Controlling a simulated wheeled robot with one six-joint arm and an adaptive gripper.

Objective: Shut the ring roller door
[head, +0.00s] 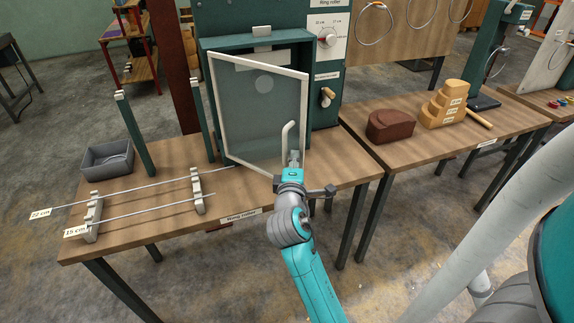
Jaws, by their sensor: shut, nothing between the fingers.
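The ring roller door (240,112) is a white-framed clear panel with a pale upright handle (286,138) near its right edge. It stands open, swung out from the front of the green ring roller cabinet (208,46). My gripper (293,160) is at the lower right of the door, close to the bottom of the handle. It is shut and holds nothing. I cannot tell whether its fingertips touch the handle or the door frame.
The wooden table (150,214) carries a grey bin (107,160), green posts, and metal rods on stands (198,192) at the left. A second table (420,150) at right holds a brown block (391,126) and yellow stepped blocks (444,104).

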